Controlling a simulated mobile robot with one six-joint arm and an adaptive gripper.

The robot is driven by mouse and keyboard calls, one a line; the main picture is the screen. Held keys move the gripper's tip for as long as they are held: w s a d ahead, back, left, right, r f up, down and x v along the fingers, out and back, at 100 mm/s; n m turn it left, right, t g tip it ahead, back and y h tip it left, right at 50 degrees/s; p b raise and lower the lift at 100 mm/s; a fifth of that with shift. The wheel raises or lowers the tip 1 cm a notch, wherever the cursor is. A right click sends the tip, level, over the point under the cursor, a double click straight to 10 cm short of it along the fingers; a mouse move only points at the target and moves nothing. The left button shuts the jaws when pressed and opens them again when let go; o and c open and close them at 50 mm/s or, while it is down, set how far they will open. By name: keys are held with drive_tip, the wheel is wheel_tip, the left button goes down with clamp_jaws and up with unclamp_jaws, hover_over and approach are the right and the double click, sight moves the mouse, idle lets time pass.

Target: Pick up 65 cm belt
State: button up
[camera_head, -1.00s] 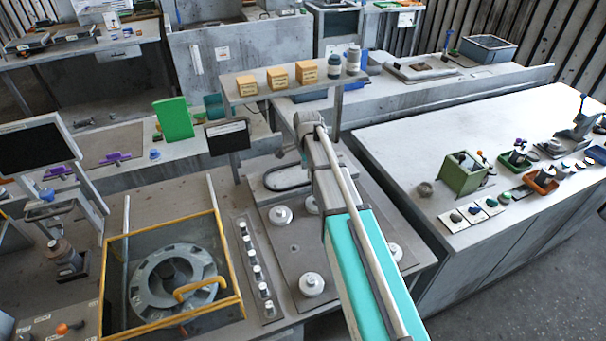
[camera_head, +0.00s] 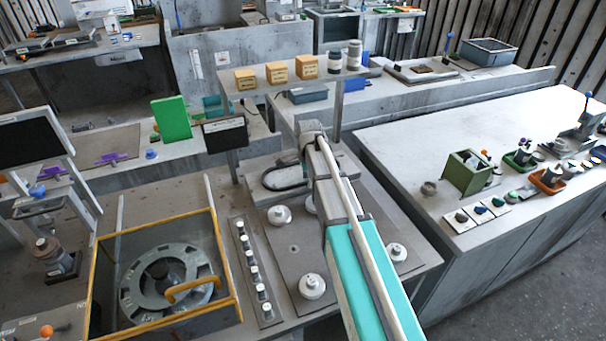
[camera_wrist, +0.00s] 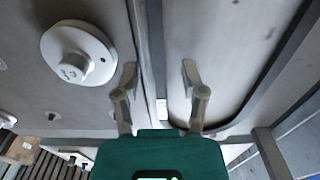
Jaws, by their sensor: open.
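The belt (camera_head: 284,188) is a dark, narrow loop lying on a pale plate at the back of the near bench in the head view. My arm covers its right part. In the wrist view the belt (camera_wrist: 258,103) shows as a dark band curving round at the right. My gripper (camera_wrist: 160,73) is open and empty there, its two fingers either side of a narrow dark upright strip. I cannot tell whether that strip is the belt's near side or the plate's edge, nor whether the fingers touch it. In the head view my arm hides the gripper.
White round knobs (camera_head: 312,286) stand on the plate around my arm; one (camera_wrist: 77,52) is close left of the fingers. A shelf (camera_head: 300,76) with yellow boxes and bottles rises behind the belt. A yellow-framed housing (camera_head: 228,262) stands at the left.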

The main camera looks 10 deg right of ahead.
idle(0.3)
clamp_jaws()
drive_tip(key=shift+r, duration=0.15)
idle(0.4)
wheel_tip(320, 180, up, 3)
drive_tip(key=p, duration=0.3)
drive_tip(key=s+a+r+p, duration=0.3)
drive_tip(key=s+r+p, duration=0.6)
drive_tip(key=s, duration=0.4)
drive_tip(key=shift+s+a+r+p, duration=0.3)
drive_tip(key=shift+a+r+p, duration=0.1)
drive_tip(key=shift+p, duration=0.1)
